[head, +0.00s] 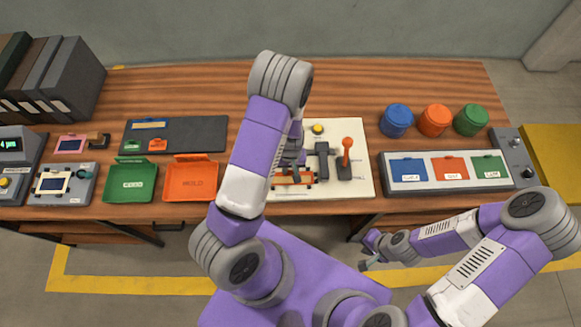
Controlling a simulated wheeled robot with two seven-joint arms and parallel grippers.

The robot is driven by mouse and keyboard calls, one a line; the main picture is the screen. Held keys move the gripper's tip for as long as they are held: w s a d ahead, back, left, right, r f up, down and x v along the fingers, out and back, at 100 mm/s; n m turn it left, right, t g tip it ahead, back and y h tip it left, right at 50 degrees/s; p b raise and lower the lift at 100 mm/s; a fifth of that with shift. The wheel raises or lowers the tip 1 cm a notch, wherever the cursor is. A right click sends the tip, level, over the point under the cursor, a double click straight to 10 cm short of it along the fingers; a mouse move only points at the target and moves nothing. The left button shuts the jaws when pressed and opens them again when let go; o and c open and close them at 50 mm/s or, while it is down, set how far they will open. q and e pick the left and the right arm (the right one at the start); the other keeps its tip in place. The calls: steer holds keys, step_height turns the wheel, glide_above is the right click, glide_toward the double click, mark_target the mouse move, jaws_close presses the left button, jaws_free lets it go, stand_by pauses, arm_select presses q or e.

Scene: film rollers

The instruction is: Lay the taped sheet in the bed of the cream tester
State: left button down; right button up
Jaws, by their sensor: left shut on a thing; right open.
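The cream tester (355,181) is a cream board at the middle of the table, with a yellow button, a dark upright part and an orange-knobbed lever. My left gripper (291,166) points down over its left part and is shut. An orange piece (293,180) with dark ends shows right at its fingertips. My arm hides part of the tester, and I cannot tell the bed or a taped sheet apart there. My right gripper (369,251) is open and empty, in front of the table and below its edge.
Left of the tester are a green tray (131,183), an orange tray (191,183), a dark mat (200,133) and small devices. Right of it, a grey panel (447,187) with coloured lids stands before three coloured pots (434,121). Binders (70,80) stand at the back left.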

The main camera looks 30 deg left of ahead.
arm_select(q)
steer(key=shift+f, duration=0.15)
stand_by(0.4)
steer(key=shift+c, duration=2)
jaws_free()
steer(key=shift+r+p, duration=2.9)
steer(key=shift+r, duration=0.7)
steer(key=shift+f, duration=0.1)
